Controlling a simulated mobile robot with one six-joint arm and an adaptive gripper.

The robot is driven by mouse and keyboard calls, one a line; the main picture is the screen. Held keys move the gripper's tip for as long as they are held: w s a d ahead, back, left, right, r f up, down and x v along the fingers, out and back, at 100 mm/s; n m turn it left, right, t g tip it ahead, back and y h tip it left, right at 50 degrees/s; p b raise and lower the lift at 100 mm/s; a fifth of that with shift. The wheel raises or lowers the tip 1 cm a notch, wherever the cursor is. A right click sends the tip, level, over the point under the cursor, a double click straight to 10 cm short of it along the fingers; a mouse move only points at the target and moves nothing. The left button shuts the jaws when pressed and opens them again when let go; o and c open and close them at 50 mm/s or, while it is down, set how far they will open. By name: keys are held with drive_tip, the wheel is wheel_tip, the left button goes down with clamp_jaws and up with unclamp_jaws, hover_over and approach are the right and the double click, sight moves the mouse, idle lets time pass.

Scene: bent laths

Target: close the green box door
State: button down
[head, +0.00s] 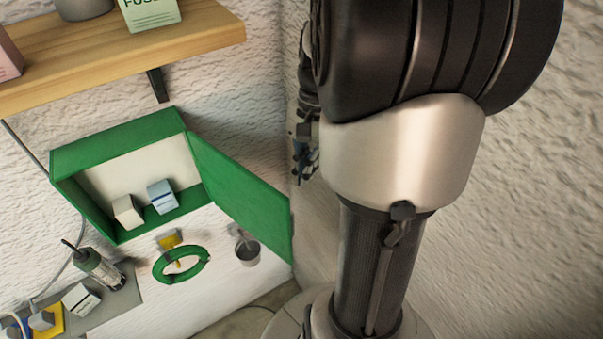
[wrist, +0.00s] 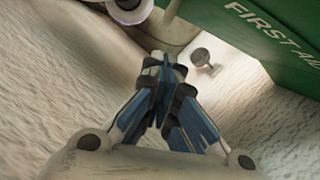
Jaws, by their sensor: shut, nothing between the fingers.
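The green box (head: 118,143) is mounted on the white wall in the head view, with two small cartons inside. Its green door (head: 240,190) hangs wide open to the right. In the wrist view the door's outer face (wrist: 285,50), with "FIRST AID" lettering, fills the upper right. My gripper (head: 304,172) shows small and partly hidden by my arm, just right of the door. In the wrist view my gripper (wrist: 168,65) has its fingertips together with nothing between them. It is left of the door face; I see no contact with it.
A wooden shelf (head: 120,50) with packages is above the box. A green ring (head: 181,265) and a grey cup (head: 247,250) are below it. A bottle-like tool (head: 98,267) stands at lower left. A rough wall (head: 500,220) is close on the right.

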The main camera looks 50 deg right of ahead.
drive_tip(key=x, duration=0.9)
drive_tip(key=shift+s+a, duration=0.15)
drive_tip(key=shift+s, duration=0.1)
